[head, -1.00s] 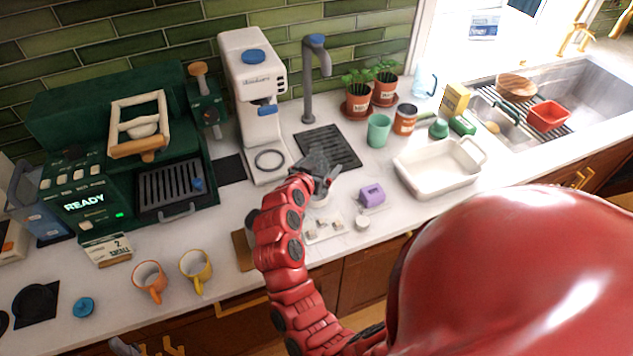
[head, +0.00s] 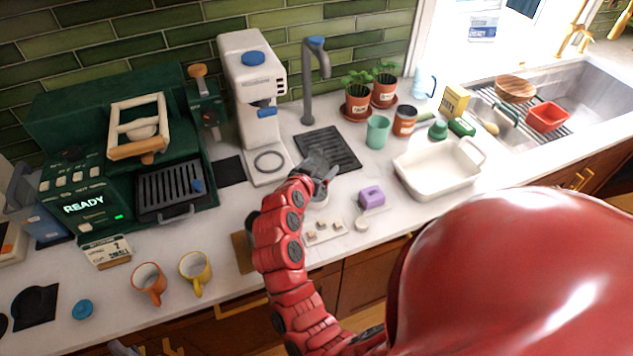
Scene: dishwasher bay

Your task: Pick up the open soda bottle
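I cannot make out an open soda bottle on the counter for certain. My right gripper (head: 325,182), at the end of the red arm, is over the counter just in front of the dark drip mat (head: 338,151). A small white round item (head: 321,203) shows partly below it; whether they touch is unclear. The fingers are small and partly hidden, so I cannot tell if they are open or shut. A grey piece at the bottom left edge looks like part of my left gripper (head: 124,347); its fingers are not clear.
A coffee machine (head: 252,85) stands behind the gripper. Right of it are a purple block (head: 371,196), a green cup (head: 377,132) and a white baking dish (head: 435,178). Orange (head: 149,283) and yellow mugs (head: 195,272) are at front left. A labelled bottle (head: 484,28) is by the window.

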